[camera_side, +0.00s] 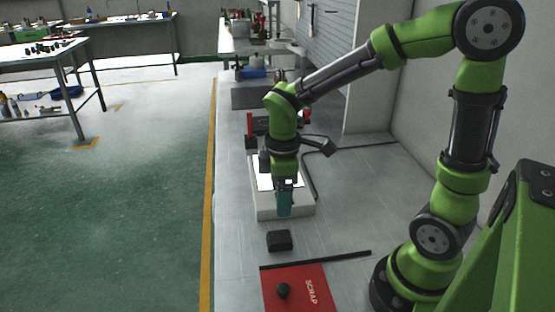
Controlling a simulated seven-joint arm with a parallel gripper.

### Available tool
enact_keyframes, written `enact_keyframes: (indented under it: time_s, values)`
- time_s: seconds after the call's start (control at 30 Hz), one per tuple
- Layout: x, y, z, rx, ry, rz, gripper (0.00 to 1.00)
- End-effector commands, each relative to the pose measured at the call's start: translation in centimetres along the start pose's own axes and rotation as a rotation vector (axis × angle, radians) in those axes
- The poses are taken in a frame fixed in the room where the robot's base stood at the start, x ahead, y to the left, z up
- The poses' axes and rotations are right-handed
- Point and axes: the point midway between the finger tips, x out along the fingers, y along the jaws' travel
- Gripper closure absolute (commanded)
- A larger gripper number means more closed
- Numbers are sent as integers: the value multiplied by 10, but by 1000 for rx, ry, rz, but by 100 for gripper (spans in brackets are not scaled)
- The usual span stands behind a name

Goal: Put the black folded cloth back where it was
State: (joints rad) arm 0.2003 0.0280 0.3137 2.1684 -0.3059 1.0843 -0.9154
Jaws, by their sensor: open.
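The black folded cloth (279,240) looks like a small dark block. It lies on the grey bench top, between the light box with a bright white top and the red SCRAP mat. My gripper (285,205) points down over the front edge of the light box, above and behind the cloth and apart from it. It is open. A teal piece shows at its fingertips; I cannot tell whether it is part of the fingers or a separate thing.
The light box (267,211) stands under my gripper. The red SCRAP mat (312,277) lies at the front with a small black round thing (283,291) on it. A black bar (330,259) lies along its back edge. Bench top right of the cloth is clear.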

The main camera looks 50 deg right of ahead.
Motion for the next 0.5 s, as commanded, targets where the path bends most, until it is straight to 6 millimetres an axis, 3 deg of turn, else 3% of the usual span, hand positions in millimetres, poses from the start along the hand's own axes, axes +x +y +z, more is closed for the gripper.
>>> enact_keyframes:
  time_s: [0.3, 0.5]
  values:
    - [-72, -23, 29, 612, 343, 93, 22]
    - [-102, -40, 45, 946, 583, 2, 22]
